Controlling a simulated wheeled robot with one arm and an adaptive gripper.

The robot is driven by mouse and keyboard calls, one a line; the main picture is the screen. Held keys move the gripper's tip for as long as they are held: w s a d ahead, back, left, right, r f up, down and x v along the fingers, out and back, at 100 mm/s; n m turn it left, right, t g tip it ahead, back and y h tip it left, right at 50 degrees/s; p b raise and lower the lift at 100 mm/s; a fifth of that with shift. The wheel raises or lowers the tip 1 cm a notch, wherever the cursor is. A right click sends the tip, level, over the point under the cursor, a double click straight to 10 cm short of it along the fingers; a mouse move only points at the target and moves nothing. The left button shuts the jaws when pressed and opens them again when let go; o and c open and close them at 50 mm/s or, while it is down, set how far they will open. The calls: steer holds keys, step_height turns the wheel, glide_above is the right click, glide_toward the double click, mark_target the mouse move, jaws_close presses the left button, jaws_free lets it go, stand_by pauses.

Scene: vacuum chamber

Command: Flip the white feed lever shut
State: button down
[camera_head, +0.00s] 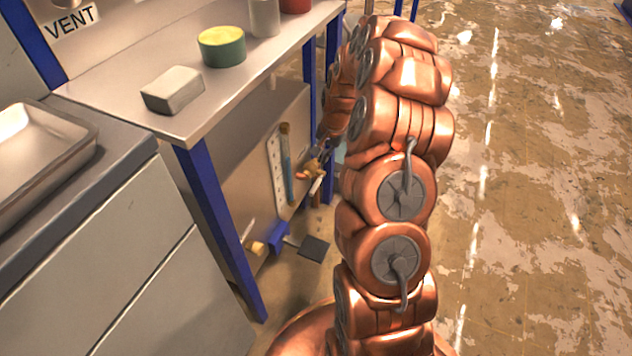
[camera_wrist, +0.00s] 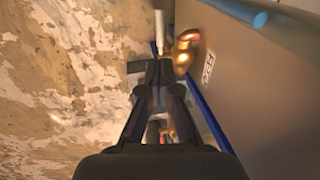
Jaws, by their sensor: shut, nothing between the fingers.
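The white feed lever (camera_wrist: 160,25) shows in the wrist view as a pale bar just beyond my fingertips. It sits beside a brass valve body (camera_wrist: 184,45). In the head view the lever (camera_head: 316,185) is a small pale bar below the brass valve (camera_head: 313,168), under the bench. My gripper (camera_wrist: 150,68) is shut and empty, its tips close to the lever's near end. I cannot tell whether they touch it. In the head view my arm hides part of the gripper.
A label (camera_wrist: 194,64) is on the panel beside the valve. A blue pipe (camera_head: 286,165) runs up the panel. A blue bench leg (camera_head: 215,225) stands left of it. A dark plate (camera_head: 313,248) juts out lower down. The floor right of my arm is clear.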

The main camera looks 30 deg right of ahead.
mark_target(314, 187)
steer(key=shift+f, duration=0.1)
stand_by(0.3)
steer(key=f+b, duration=0.1)
steer(key=f, duration=0.3)
steer(key=w+f+b, duration=0.1)
steer(key=f+b, duration=0.1)
steer(key=f, duration=0.3)
steer(key=w+a+f+b, duration=0.1)
steer(key=f, duration=0.3)
steer(key=shift+w+a+f+b, duration=0.1)
steer(key=shift+w+f+b, duration=0.1)
steer(key=shift+f+b, duration=0.1)
steer(key=shift+a+p, duration=0.2)
steer(key=shift+p, duration=0.3)
steer(key=shift+w+f+h, duration=0.1)
steer(key=shift+h, duration=0.2)
